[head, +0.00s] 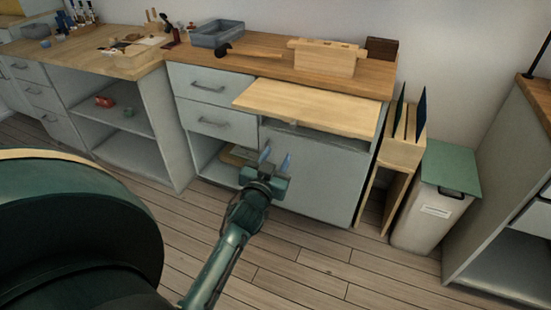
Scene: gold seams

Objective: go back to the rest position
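My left gripper (276,160) shows in the middle of the head view, at the end of a dark green arm. Its two bluish fingers are apart, with nothing visible between them. It is in front of the grey cabinet (320,180), below a pale wooden board (310,107) that sticks out under the worktop. I cannot tell how near the fingers are to the cabinet front. My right gripper is not in view.
A green-lidded bin (432,208) stands at right beside a wooden stand (402,150). The plank floor (310,262) in front is clear.

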